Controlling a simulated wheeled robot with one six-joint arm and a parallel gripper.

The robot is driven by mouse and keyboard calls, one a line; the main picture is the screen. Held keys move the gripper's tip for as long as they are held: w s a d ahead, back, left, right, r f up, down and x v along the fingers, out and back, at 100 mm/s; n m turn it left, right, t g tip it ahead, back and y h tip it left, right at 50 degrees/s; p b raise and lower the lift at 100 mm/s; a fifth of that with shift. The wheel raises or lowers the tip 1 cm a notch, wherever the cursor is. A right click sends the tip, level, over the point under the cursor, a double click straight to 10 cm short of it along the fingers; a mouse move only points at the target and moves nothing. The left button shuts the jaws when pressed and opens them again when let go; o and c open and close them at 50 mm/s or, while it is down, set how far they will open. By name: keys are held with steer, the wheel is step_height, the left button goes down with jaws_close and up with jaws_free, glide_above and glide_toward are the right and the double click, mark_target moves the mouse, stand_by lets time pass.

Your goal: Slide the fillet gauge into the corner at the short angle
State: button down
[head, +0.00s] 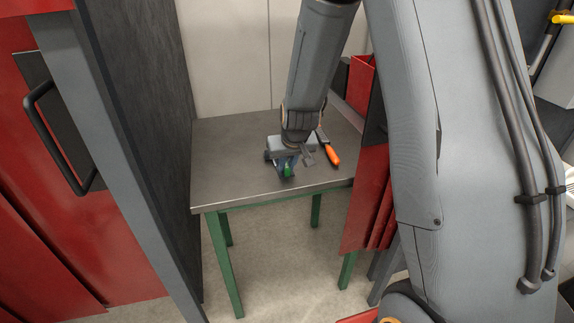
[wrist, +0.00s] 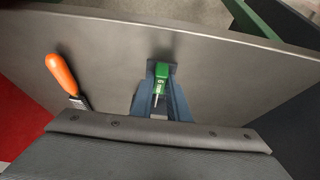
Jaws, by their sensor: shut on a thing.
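My gripper (head: 286,166) is low over the metal table in the head view, its fingers pointing down. In the wrist view its blue-grey fingers (wrist: 160,100) are closed around a small green fillet gauge (wrist: 160,82) with pale markings. The gauge also shows as a green spot at the fingers in the head view (head: 287,171). A small dark piece shows at its far end, and I cannot tell what it is. Grey metal pieces (head: 308,157) show beside the gripper. I cannot tell which is the short angle, or whether the gauge touches it; the gripper hides part of that area.
The grey tabletop (head: 225,160) on green legs is clear at left. An orange-handled tool (head: 328,150) lies right of the gripper and shows at left in the wrist view (wrist: 62,75). A red bin (head: 361,82) stands at the back right. Dark partitions (head: 140,150) flank the table.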

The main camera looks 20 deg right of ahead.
steer(key=shift+w+p, duration=0.5)
steer(key=shift+w, duration=0.05)
stand_by(0.9)
steer(key=c, duration=1.6)
jaws_free()
steer(key=p+v, duration=0.3)
steer(key=v, duration=0.5)
steer(key=s+r+g, duration=0.1)
steer(key=s, duration=0.6)
steer(key=s+g+b, duration=0.1)
steer(key=s, duration=0.7)
steer(key=s+r+g+b, duration=0.1)
steer(key=s+g, duration=0.1)
steer(key=s, duration=0.6)
steer(key=shift+r, duration=0.35)
